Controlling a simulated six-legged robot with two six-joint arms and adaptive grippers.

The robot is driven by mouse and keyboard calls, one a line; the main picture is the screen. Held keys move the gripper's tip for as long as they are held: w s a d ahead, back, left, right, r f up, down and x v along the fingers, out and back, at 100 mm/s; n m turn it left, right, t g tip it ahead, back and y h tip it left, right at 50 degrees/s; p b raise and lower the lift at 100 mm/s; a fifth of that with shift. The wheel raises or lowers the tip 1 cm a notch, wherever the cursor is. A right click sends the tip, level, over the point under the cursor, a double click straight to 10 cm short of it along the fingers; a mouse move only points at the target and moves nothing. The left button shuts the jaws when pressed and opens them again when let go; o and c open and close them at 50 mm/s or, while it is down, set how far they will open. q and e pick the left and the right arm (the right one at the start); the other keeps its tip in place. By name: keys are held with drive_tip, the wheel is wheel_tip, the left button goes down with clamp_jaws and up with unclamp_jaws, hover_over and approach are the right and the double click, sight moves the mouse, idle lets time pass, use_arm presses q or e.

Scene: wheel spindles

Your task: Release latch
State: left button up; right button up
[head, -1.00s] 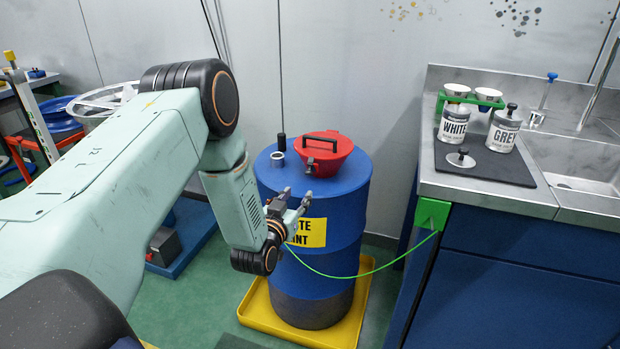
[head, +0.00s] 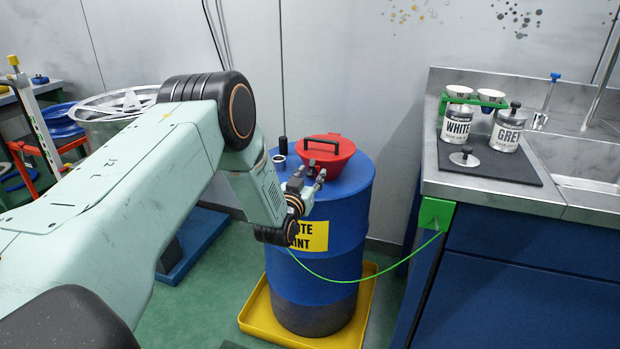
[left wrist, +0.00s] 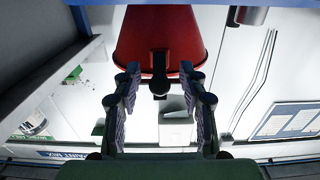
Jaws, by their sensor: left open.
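A red funnel lid (head: 328,152) with a black handle (head: 321,143) sits on top of the blue waste-paint drum (head: 345,215). My left gripper (head: 309,176) is open beside the near upper side of the drum, just below the lid in the head view. In the left wrist view the red lid (left wrist: 160,38) shows beyond my open fingers (left wrist: 160,72). A small dark latch knob (left wrist: 159,86) at the lid's edge appears between the fingers. I cannot tell whether they touch it. The latch is hidden behind the gripper in the head view. My right gripper is out of view.
The drum stands in a yellow tray (head: 258,325). A green cable (head: 390,268) runs from the drum to a green clamp (head: 435,213) on the steel counter (head: 480,194). Paint cans labelled WHITE (head: 456,126) and GREY (head: 506,130) stand on the counter.

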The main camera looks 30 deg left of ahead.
use_arm(q)
drive_tip(key=shift+c, duration=0.3)
drive_tip(key=shift+d, duration=0.1)
drive_tip(key=shift+c, duration=0.8)
clamp_jaws()
